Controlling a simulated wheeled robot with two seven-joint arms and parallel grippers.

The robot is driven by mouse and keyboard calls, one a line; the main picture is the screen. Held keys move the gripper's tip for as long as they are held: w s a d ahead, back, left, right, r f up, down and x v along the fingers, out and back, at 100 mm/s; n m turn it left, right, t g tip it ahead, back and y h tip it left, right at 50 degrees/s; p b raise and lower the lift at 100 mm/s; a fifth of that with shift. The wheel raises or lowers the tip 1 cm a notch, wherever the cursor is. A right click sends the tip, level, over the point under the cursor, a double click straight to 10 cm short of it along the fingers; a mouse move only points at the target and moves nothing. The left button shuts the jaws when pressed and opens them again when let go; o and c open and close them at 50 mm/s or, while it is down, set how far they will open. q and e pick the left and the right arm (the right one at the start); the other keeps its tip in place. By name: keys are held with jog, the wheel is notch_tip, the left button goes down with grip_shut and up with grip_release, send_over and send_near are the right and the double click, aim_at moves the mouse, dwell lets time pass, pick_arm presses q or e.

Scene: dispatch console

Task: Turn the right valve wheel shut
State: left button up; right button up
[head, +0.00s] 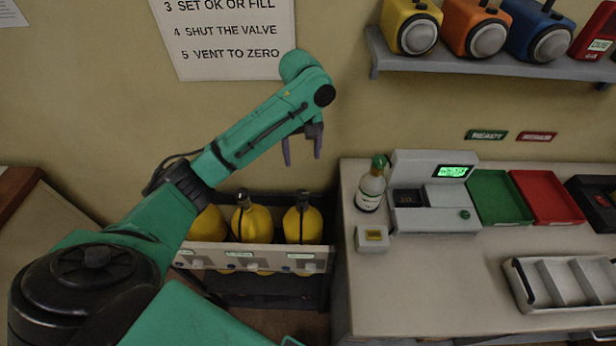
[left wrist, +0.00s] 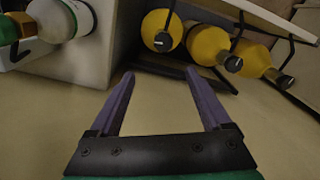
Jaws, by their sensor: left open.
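Several yellow cylinders stand in a rack behind a pale front panel (head: 258,257). The right cylinder (head: 303,227) has a dark valve fitting (head: 302,197) on top; its wheel is too small to make out clearly. My left gripper (head: 303,162) is open and empty, fingers pointing down, above the right cylinder and apart from it. In the left wrist view the open fingers (left wrist: 159,78) have only bare surface between them. The cylinder nearest the counter (left wrist: 162,30) shows its dark end beyond the fingertips. My right gripper is not in view.
The counter (head: 430,285) to the right of the rack holds a green-topped bottle (head: 370,190), a scale-like device (head: 432,190), a green tray (head: 499,197) and a red tray (head: 546,197). A shelf (head: 480,68) with coloured canisters is at the upper right.

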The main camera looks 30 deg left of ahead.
pick_arm(q)
jog(key=p, duration=0.2)
send_over(302, 194)
jog(key=f, duration=0.7)
jog(key=shift+s+f, duration=0.15)
jog(key=shift+s, duration=0.25)
jog(key=f, duration=0.2)
jog(key=w+f, duration=0.1)
jog(key=f, duration=0.2)
jog(key=shift+w+a+f, duration=0.1)
jog(key=shift+f, duration=0.5)
jog(key=shift+s+r, duration=0.1)
jog(key=shift+s, duration=0.15)
jog(key=shift+c, duration=0.6)
jog(key=shift+w, duration=0.1)
grip_shut()
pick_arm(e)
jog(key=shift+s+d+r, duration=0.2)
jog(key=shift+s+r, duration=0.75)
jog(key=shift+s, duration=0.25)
